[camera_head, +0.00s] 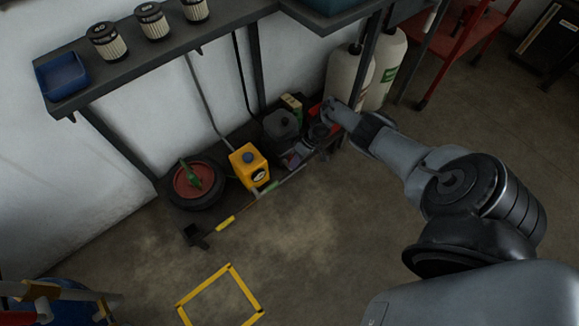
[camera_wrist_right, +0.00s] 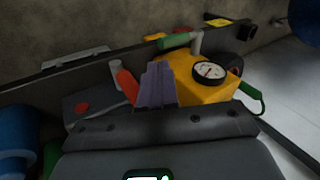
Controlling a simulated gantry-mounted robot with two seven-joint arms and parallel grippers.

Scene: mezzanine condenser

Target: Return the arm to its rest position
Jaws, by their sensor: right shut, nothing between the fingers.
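My right arm (camera_head: 440,185) enters the head view from the lower right and reaches out over the low shelf along the wall. Its wrist (camera_head: 368,132) is above the shelf's right end. The fingers are hard to make out there among the dark items. In the right wrist view my right gripper (camera_wrist_right: 156,72) is shut and empty, its purple-grey fingers together. Beyond it to the right is a yellow box (camera_wrist_right: 190,82) with a round gauge; it also stands on the shelf in the head view (camera_head: 247,165). My left gripper is not in view.
A wheel (camera_head: 196,184) and a dark grey container (camera_head: 281,125) are on the low shelf. White tanks (camera_head: 348,78) stand by its right end. The upper shelf (camera_head: 165,57) holds filters and a blue tray (camera_head: 62,76). Floor around the yellow taped square (camera_head: 205,285) is clear.

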